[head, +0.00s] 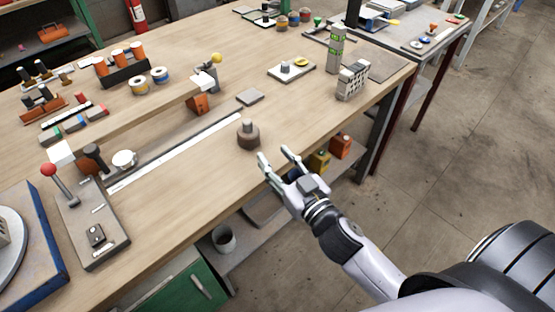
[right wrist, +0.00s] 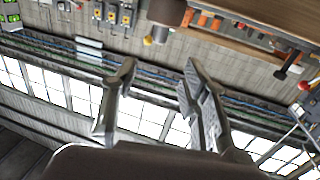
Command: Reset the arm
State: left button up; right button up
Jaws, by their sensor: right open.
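My right gripper (head: 274,154) is open and empty at the front edge of the workbench (head: 190,140), its arm coming in from the lower right. In the right wrist view its two fingers (right wrist: 160,68) stand apart with nothing between them; wall and windows show behind. A grey hollow brick (head: 352,80) with holes in its face stands on the bench near the right end, well apart from the gripper. A brown cylindrical weight (head: 248,135) stands on the bench just left of the fingertips. My left gripper is not in view.
A lever box (head: 90,222) with a red knob and a blue-edged turntable (head: 30,245) are at the left. A grey tower (head: 336,48) stands behind the brick. Orange cylinders and tape rolls (head: 150,80) sit at the back. Floor (head: 470,150) is clear at the right.

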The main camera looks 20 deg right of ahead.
dwell(0.5)
jog(key=s+d+f+m+g+h, duration=0.2)
jog(key=s+d+f+g+h, duration=0.3)
jog(key=f, duration=0.4)
jog(key=s+a+f+n+g+y, duration=0.1)
jog(key=s+f+g, duration=0.2)
jog(key=s+g, duration=0.35)
jog(key=s+a+f+n+g+y, duration=0.1)
jog(key=s+a+f+g+y, duration=0.15)
jog(key=s, duration=0.65)
notch_tip(320, 180, down, 26)
jog(key=s+g+p, duration=0.2)
jog(key=p, duration=0.1)
jog(key=s+d+f+h+p, duration=0.1)
jog(key=s+d+f, duration=0.2)
jog(key=s+f, duration=0.9)
jog(key=s, duration=0.3)
jog(key=shift+s+d+f+n+g, duration=0.15)
jog(key=shift+s+f+n+g, duration=0.15)
jog(key=shift+n+g, duration=0.1)
